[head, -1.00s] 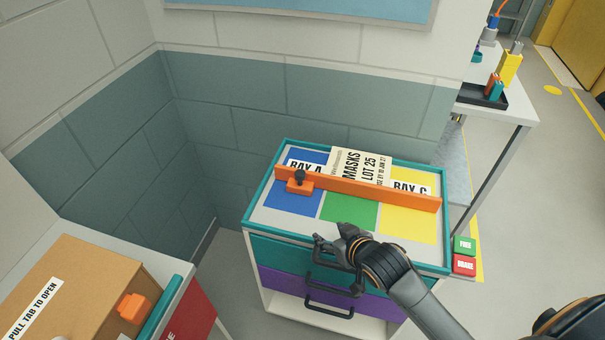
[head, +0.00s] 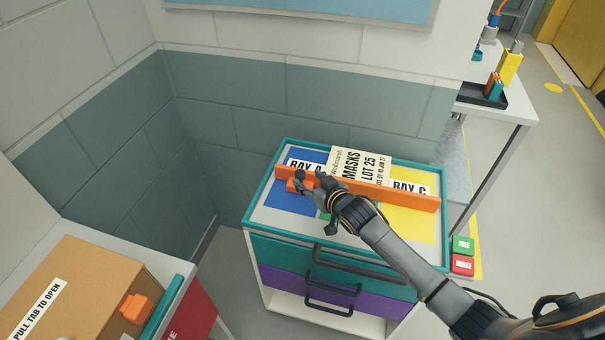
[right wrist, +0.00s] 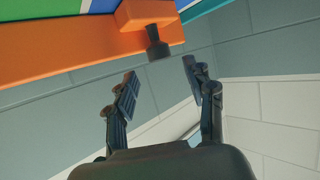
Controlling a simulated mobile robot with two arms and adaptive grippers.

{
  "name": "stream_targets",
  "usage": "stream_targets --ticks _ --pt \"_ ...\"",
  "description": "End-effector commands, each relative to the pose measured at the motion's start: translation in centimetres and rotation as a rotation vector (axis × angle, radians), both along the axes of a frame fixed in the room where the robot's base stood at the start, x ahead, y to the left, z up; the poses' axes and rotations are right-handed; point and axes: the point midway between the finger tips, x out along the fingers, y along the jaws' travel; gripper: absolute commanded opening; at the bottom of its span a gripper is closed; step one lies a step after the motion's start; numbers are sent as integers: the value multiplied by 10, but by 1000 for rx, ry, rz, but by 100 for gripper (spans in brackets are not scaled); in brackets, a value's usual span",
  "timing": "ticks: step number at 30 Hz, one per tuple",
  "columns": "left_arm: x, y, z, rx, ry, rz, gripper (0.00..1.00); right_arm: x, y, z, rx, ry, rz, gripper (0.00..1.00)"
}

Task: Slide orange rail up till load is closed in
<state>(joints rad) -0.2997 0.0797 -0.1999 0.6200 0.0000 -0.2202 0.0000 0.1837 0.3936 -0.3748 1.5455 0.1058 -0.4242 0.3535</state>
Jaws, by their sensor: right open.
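The orange rail (head: 400,198) lies across the tray top of the cart, on blue, green and yellow bays. Its orange block (head: 293,186) with a black knob (head: 300,174) is near its left end. The load, a pale carton marked MASKS LOT 25 (head: 352,165), is behind the rail in the middle bay. My right gripper (head: 311,182) is open at the knob, partly covering the block. In the right wrist view the knob (right wrist: 157,45) is just ahead of the two spread fingers, not gripped. My left gripper is out of view.
The tray has a raised teal rim (head: 262,192), with drawer handles (head: 335,292) below its front. A brown box (head: 75,285) is on a surface at lower left. Grey-green walls stand behind. A white table (head: 520,110) is at right.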

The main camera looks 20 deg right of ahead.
Motion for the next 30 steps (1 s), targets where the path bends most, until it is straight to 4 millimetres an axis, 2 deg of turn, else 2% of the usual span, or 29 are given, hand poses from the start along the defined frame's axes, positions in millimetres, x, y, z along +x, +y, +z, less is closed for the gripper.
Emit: stream_targets --ticks 3,9,15,23,24,25,30 --pt "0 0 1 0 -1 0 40 17 3 -6 0 0 -1 54" --pt "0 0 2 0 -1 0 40 36 7 -15 -1 1 -1 54" --pt "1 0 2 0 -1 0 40 44 9 -19 0 0 0 54" --pt "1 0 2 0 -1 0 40 45 9 -19 0 1 0 54" --pt "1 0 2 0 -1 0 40 45 9 -19 0 1 0 52" --pt "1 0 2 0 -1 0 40 45 9 -19 0 1 0 46" --pt "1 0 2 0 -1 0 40 45 9 -19 0 1 0 11"
